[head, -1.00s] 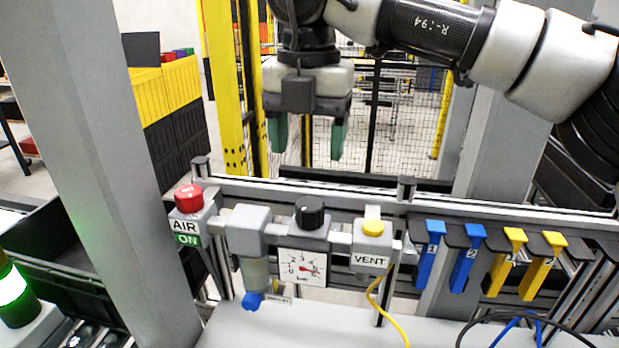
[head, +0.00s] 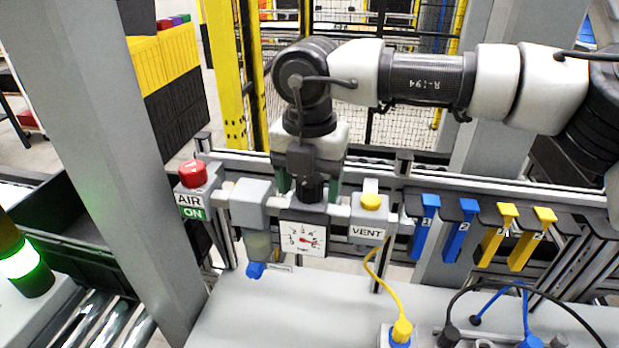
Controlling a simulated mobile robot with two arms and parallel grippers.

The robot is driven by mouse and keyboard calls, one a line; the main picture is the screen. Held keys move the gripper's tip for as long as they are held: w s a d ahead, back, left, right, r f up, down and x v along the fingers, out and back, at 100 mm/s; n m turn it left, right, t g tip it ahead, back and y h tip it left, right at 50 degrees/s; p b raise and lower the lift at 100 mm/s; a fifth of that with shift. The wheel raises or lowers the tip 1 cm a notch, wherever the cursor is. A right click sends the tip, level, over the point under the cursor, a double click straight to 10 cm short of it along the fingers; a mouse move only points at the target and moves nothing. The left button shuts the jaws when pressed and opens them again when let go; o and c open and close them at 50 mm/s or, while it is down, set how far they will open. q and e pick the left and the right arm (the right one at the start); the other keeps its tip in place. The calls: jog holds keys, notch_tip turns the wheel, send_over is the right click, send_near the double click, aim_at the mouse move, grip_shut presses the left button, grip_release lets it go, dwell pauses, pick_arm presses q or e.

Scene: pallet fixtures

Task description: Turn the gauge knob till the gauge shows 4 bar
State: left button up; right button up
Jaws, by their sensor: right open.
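The black gauge knob (head: 312,190) stands upright on the grey regulator body. The square white gauge (head: 303,239) sits on the front below it. Its red needle points to the right side of the dial, but the exact reading is too small to tell. My right gripper (head: 308,184) points down over the knob, with its green fingers apart on the left and right of it. It is open, and I cannot tell whether either finger touches the knob. My left gripper is not in view.
A red button (head: 193,173) above the AIR ON label stands left of the regulator. A yellow VENT button (head: 371,202) stands close on the right. Blue hooks (head: 459,230) and yellow hooks (head: 497,234) hang further right. A yellow cable (head: 376,270) hangs in front.

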jog(key=shift+c, duration=0.3)
jog(key=c, duration=0.9)
jog(key=shift+f+n+b, duration=0.2)
jog(key=shift+n+b, duration=0.7)
jog(key=shift+b, duration=0.05)
jog(key=n+b, duration=0.1)
jog(key=n, duration=0.1)
jog(key=shift+n+b, duration=0.3)
jog(key=shift+b, duration=0.05)
jog(key=n+b, duration=0.1)
jog(key=n, duration=0.2)
jog(key=shift+r+n, duration=0.1)
jog(key=shift+n, duration=0.2)
jog(key=shift+w+r+n+b, duration=0.1)
jog(key=shift+n+b, duration=0.35)
jog(key=shift+n, duration=1.35)
jog(key=o, duration=1)
jog(key=shift+d, duration=0.1)
jog(key=shift+c, duration=0.2)
